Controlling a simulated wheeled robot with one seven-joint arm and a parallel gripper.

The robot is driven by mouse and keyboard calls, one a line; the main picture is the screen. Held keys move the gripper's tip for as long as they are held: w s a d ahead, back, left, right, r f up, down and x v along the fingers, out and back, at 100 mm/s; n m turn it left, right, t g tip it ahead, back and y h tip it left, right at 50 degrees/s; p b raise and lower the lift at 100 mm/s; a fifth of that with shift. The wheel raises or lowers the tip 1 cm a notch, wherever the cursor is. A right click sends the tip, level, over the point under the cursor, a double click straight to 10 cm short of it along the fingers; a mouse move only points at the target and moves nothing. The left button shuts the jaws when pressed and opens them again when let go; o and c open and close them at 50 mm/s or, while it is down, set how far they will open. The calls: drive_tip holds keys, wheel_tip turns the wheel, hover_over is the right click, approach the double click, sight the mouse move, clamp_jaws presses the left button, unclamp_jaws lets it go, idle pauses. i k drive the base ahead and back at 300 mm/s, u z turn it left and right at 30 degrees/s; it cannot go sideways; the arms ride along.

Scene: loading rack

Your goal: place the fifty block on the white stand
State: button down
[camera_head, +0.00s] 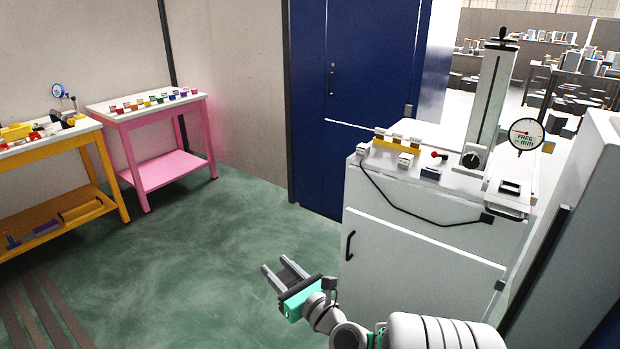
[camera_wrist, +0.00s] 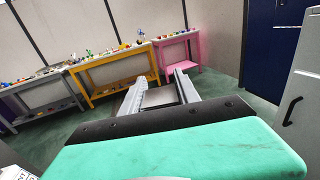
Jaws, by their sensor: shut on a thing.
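My gripper (camera_head: 277,268) is held out over the green floor, left of the white cabinet. In the wrist view its two fingers (camera_wrist: 160,90) stand apart with a grey-brown block (camera_wrist: 160,98) between them. No number on this block can be read, so I cannot tell whether it is the fifty block. A white stand with a tall column (camera_head: 490,95) and a round dial marked FREE mm (camera_head: 526,134) is on top of the white cabinet (camera_head: 420,255). A small dark piece lies on a white plate (camera_head: 507,210) below the dial.
White blocks on a yellow holder (camera_head: 396,147) and a red-knobbed piece (camera_head: 438,155) share the cabinet top. A pink table (camera_head: 150,110) with coloured blocks and a yellow bench (camera_head: 60,145) stand left. A blue door (camera_head: 370,60) is behind. Floor between is clear.

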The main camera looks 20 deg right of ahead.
sight(384, 160)
drive_tip(key=z, duration=1.75)
drive_tip(key=k, duration=0.1)
drive_tip(key=u, duration=2.5)
drive_tip(key=i, duration=1.4)
drive_tip(key=z, duration=1.3)
drive_tip(key=i, duration=0.9)
drive_tip(key=z, duration=0.85)
